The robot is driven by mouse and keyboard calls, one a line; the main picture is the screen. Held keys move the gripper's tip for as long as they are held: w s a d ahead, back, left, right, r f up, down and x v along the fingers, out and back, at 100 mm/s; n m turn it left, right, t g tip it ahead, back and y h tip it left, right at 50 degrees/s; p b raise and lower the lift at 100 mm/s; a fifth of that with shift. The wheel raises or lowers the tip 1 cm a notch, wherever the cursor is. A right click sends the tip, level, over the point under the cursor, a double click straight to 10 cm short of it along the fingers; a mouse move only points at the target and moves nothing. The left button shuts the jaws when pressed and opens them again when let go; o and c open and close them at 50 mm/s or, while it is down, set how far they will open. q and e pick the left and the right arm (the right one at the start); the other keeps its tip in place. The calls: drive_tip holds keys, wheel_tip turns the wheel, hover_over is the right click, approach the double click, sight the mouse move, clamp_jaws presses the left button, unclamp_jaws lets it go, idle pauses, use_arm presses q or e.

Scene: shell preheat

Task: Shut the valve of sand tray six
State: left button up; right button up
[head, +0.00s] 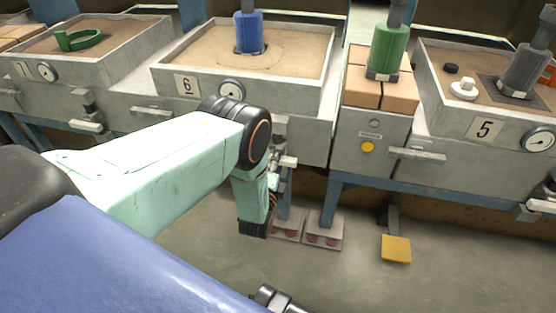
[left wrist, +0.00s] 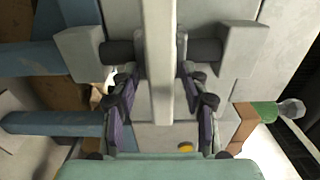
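Sand tray six (head: 178,119) stands back centre in the head view, with a 6 plate and a dial on its front. A blue cylinder (head: 248,32) stands in its sand. Its valve lever (head: 287,161) shows just beyond my left gripper (head: 275,174); the arm partly hides the valve. In the left wrist view, the pale lever bar (left wrist: 161,75) runs between the two fingers of my left gripper (left wrist: 160,85), across a dark pipe. The fingers are open on either side of the bar, with narrow gaps.
Pedals and a yellow foot plate (head: 396,249) are on the floor near blue legs.

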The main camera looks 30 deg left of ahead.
use_arm(q)
drive_tip(key=v, duration=1.2)
idle(0.5)
